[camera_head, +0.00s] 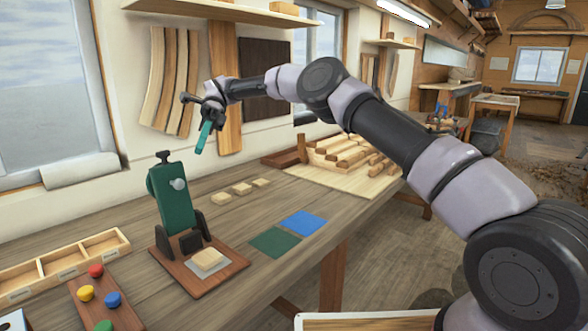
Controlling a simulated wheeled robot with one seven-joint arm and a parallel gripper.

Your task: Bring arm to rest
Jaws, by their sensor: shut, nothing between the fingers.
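My gripper (203,137) is at the end of my outstretched arm, in the upper left of the head view. Its teal fingers are shut with nothing between them and point down. It hangs in the air in front of the wall, above the far side of the workbench (345,214) and clear of the things on it. My arm reaches from the lower right across the picture to the gripper, with its elbow raised. No part of the forearm touches the bench.
A green press (173,202) stands on a brown board, with a wooden block (208,258) at its foot. Green (275,242) and blue (304,222) squares lie beside it. Coloured knobs (112,299) and a divided tray (63,262) are at lower left. A wooden hull model (345,152) stands further back.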

